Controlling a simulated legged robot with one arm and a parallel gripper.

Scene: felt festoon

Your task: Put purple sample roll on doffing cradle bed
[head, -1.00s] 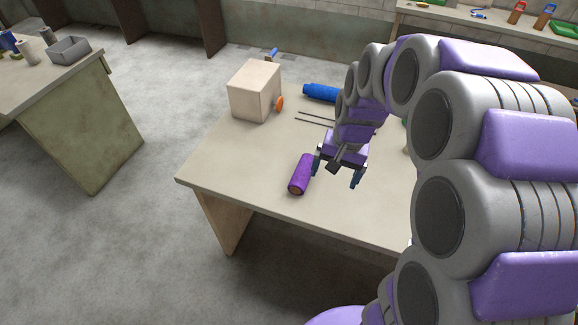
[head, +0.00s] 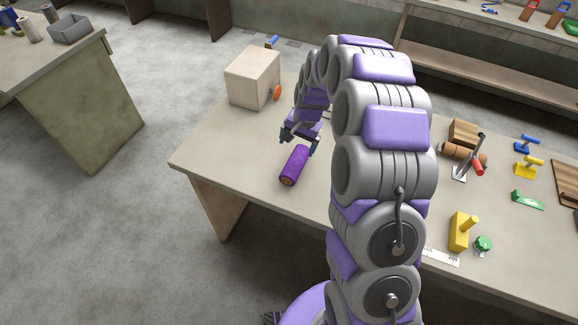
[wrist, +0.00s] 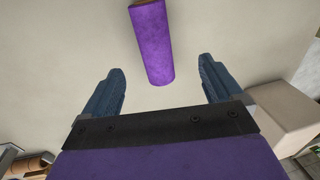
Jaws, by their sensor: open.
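The purple sample roll (head: 294,165) lies on its side on the table, near its front edge in the head view. In the wrist view the roll (wrist: 152,42) lies beyond my fingertips, between their lines, with one end pointing toward the gap. My gripper (head: 299,143) is open and empty, just behind and above the roll in the head view. Its two blue fingers also show in the wrist view (wrist: 160,85), apart from the roll. I cannot make out the doffing cradle bed with certainty; my arm hides part of the table.
A pale box (head: 252,78) with an orange knob (head: 277,92) stands at the table's back left. Right of my arm lie a wooden block with a red-handled clamp (head: 470,160), a yellow block (head: 460,232), a green knob (head: 483,243) and small tools. The table's front left is clear.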

